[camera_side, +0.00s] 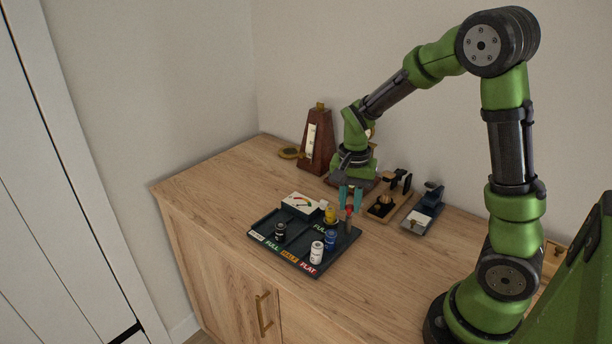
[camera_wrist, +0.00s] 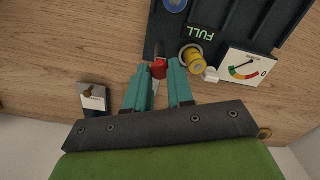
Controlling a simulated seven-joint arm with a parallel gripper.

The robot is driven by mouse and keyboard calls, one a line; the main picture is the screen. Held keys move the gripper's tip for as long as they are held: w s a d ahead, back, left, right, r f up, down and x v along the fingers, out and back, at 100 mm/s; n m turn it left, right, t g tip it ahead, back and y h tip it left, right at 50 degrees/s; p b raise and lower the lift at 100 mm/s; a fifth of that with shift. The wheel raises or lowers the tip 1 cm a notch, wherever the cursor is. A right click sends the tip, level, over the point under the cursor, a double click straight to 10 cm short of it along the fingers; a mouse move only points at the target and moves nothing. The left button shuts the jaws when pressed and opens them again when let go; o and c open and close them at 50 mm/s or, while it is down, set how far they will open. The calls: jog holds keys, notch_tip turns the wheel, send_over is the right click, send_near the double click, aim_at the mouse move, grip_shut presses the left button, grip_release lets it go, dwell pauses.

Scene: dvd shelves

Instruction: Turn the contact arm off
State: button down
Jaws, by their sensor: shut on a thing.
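The contact arm (camera_side: 349,213) looks like a thin, red-tipped lever at the back right corner of a dark tester tray (camera_side: 258,224). Its red end (camera_wrist: 158,68) also shows in the wrist view, beside the tray. My gripper (camera_side: 351,198) points down there, its teal fingers on either side of the lever. In the wrist view my gripper (camera_wrist: 160,78) is shut on the red-ended part; the exact contact is hard to see. A white meter (camera_side: 301,205) with a needle and coloured scale stands at the tray's back; it also shows in the wrist view (camera_wrist: 246,66).
A yellow battery (camera_side: 330,213) stands close beside the lever. Blue (camera_side: 330,239), white (camera_side: 317,252) and black (camera_side: 280,232) batteries stand in the tray. A metronome (camera_side: 317,145), a wooden-based device (camera_side: 383,207) and a stapler-like device (camera_side: 424,210) stand behind. Wood is clear front right.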

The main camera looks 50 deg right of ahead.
aim_at(349, 206)
dwell(0.5)
jog(key=c, duration=1)
grip_release()
jog(key=shift+r, duration=0.1)
notch_tip(349, 206, up, 17)
jog(key=shift+f, duration=0.1)
jog(key=s+a+n+t, duration=0.2)
jog(key=s+a+n, duration=0.1)
jog(key=a, duration=0.1)
jog(key=s+a+f+n+t+y, duration=0.1)
jog(key=s+a+n+t, duration=0.1)
jog(key=s+a+n, duration=0.1)
jog(key=s+a+n+t+y, duration=0.1)
jog(key=s+a+n+t, duration=0.2)
jog(key=s+a, duration=0.1)
jog(key=shift+a+f, duration=0.15)
jog(key=shift+a, duration=0.6)
